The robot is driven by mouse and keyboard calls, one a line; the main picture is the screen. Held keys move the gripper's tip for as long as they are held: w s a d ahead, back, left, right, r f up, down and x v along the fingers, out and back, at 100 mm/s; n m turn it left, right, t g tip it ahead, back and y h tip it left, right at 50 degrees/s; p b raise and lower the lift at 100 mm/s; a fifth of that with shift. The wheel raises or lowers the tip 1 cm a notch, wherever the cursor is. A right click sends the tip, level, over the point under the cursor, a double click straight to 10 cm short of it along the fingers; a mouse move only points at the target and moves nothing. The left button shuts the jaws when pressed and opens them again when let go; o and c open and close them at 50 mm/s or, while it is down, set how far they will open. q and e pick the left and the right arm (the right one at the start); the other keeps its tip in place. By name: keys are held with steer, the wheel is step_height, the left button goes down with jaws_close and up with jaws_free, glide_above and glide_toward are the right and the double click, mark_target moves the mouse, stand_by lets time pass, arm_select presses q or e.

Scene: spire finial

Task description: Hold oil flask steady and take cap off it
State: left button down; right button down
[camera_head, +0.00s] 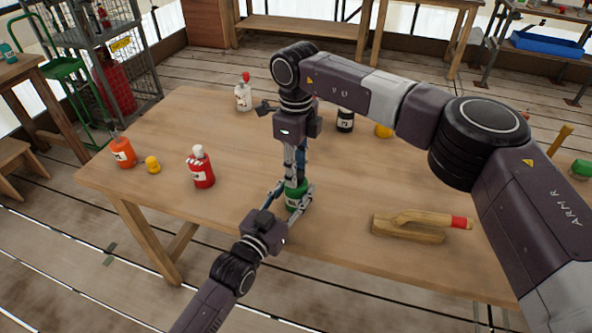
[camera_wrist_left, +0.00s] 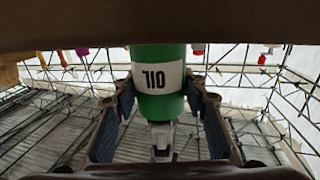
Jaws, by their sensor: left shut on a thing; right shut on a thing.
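The green oil flask (camera_head: 295,194) stands upright near the front edge of the wooden table. My left gripper (camera_head: 297,197) is shut around its body from the front. In the left wrist view the flask (camera_wrist_left: 158,85) appears upside down, its white OIL label between the two fingers. My right gripper (camera_head: 295,170) points straight down from above and is shut at the top of the flask. The cap is hidden by the right fingers, so I cannot tell whether it is still seated on the neck.
A red bottle (camera_head: 202,168), an orange bottle (camera_head: 122,152) and a small yellow item (camera_head: 152,165) stand on the left of the table (camera_head: 190,130). A white bottle with a red top (camera_head: 243,94) and a dark bottle (camera_head: 345,120) stand farther back. A wooden float (camera_head: 410,230) lies at right.

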steer(key=n, duration=0.6)
steer(key=shift+w+n, duration=0.1)
steer(key=shift+n, duration=0.2)
steer(key=n, duration=0.6)
steer(key=shift+r+n, duration=0.1)
steer(key=shift+n, duration=0.3)
steer(key=shift+r, duration=0.2)
steer(key=shift+r, duration=0.9)
steer(key=shift+r, duration=2)
arm_select(q)
steer(key=c, duration=1.1)
jaws_free()
